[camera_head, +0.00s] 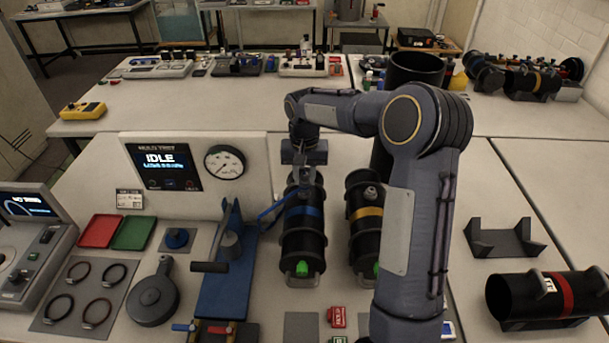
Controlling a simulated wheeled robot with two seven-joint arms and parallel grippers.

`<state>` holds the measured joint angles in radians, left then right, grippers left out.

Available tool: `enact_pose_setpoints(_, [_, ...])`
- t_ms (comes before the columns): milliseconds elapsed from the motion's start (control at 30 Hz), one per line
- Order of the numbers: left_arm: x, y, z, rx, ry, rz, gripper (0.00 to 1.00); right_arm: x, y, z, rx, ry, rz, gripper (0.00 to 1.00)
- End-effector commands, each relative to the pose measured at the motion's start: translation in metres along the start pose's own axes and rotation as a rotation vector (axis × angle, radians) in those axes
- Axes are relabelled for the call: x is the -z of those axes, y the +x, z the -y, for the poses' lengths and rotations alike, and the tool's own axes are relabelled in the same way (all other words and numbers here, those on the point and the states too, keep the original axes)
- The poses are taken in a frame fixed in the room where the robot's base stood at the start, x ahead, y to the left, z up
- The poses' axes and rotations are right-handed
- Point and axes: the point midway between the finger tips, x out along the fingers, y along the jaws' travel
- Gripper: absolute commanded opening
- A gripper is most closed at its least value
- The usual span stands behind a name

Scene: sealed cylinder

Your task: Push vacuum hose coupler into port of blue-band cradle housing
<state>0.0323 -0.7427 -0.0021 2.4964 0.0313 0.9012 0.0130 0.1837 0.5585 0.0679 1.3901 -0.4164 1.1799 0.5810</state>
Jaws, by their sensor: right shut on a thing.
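The blue-band housing (303,240) is a black cylinder with a blue band, lying in a cradle in the middle of the bench. A green piece shows at its near end. My right arm reaches over from the right, and my right gripper (303,172) points down at the far end of this housing. It is shut on what looks like the vacuum hose coupler, mostly hidden by the gripper. A blue hose (270,211) runs left from there. The port is hidden, so I cannot tell whether the coupler touches it. My left gripper is not in view.
A blue stand with a lever (228,270) is close on the left. A test panel (200,165) reading IDLE, with a gauge, stands behind left. A red-band cylinder (563,295) lies far right.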

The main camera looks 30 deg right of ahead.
Motion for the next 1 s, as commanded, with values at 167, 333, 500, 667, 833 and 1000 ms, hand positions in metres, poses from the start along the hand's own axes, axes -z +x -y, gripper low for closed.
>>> enact_pose_setpoints(167, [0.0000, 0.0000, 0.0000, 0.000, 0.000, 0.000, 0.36, 0.0001, -0.0001, 0.0000, 0.000, 0.000, 0.000, 0.00])
enact_pose_setpoints(333, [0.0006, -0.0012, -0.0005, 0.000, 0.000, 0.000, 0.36, -0.0001, -0.0004, 0.0003, 0.000, 0.000, 0.000, 0.00])
enact_pose_setpoints(500, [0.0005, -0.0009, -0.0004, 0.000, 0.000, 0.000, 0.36, 0.0000, -0.0001, 0.0001, 0.000, 0.000, 0.000, 0.00])
enact_pose_setpoints(667, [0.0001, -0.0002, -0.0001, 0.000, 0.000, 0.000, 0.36, 0.0000, 0.0011, 0.0001, 0.000, 0.000, 0.000, 0.00])
enact_pose_setpoints(833, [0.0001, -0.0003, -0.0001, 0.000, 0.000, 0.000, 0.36, 0.0000, 0.0011, 0.0001, 0.000, 0.000, 0.000, 0.43])
enact_pose_setpoints(1000, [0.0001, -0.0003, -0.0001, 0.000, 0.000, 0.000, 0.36, 0.0000, 0.0012, 0.0001, 0.000, 0.000, 0.000, 0.52])
